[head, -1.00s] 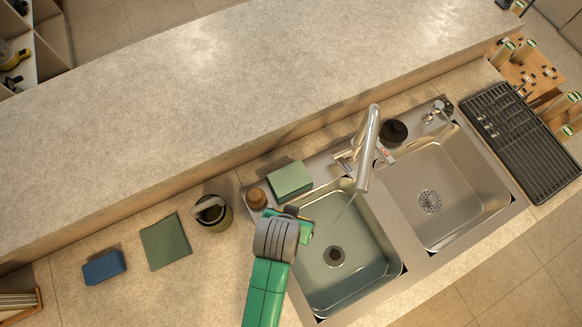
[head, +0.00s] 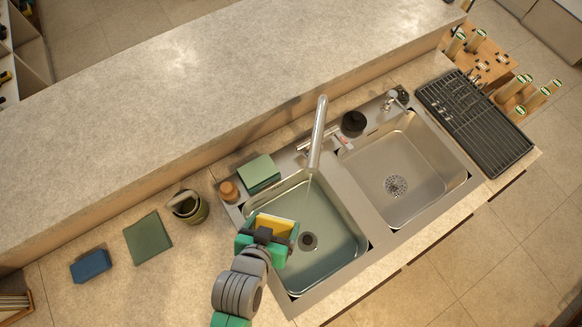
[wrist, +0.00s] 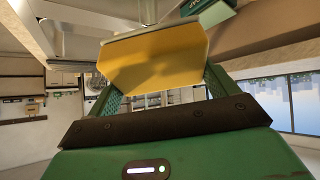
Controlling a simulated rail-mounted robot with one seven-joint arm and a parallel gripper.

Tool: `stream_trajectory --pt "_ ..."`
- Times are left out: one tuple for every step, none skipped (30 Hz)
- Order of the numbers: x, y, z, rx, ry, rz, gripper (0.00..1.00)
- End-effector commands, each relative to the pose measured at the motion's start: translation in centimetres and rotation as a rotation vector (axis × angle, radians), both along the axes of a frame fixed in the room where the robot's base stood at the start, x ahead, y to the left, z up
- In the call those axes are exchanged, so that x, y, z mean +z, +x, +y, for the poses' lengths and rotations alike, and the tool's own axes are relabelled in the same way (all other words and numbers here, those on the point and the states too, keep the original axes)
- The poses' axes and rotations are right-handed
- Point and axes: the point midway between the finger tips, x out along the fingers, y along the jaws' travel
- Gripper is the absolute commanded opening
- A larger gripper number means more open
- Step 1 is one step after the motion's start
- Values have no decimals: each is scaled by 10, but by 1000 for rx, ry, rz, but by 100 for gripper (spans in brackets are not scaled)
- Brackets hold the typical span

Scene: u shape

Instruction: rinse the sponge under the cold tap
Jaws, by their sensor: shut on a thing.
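A yellow sponge (head: 273,226) is held in my gripper (head: 266,234) over the left part of the left sink basin (head: 335,262). The sponge fills the upper middle of the wrist view (wrist: 155,58), between the green fingers. The wrist hides part of the basin's near left side.
A green block (head: 259,173) and a brown round pot (head: 229,191) stand at the sink's back left. The right basin (head: 420,170) is empty. A pot (head: 188,206), green cloth (head: 147,238) and blue sponge (head: 90,266) lie left.

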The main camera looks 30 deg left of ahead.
Motion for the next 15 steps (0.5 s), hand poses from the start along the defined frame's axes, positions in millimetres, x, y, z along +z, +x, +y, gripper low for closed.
stream_trajectory --pt "3 -1 2 7 2 -11 67" --pt "4 -1 3 8 3 -16 67" --pt "4 -1 3 9 4 -19 67" --pt "3 -1 3 9 3 -18 67" --pt "3 0 3 9 4 -18 67" --pt "1 2 3 8 3 -17 67" --pt "0 4 3 8 3 -17 67" --pt "-1 6 4 8 3 -17 67" --pt "-2 10 5 8 3 -17 67" --pt "-3 14 5 9 4 -18 67" --pt "-3 17 6 8 5 -18 67" --pt "-4 22 7 8 5 -18 67" --pt "-5 25 7 8 4 -17 67" --pt "-6 29 8 8 4 -17 67" --pt "-7 34 9 7 4 -18 67"
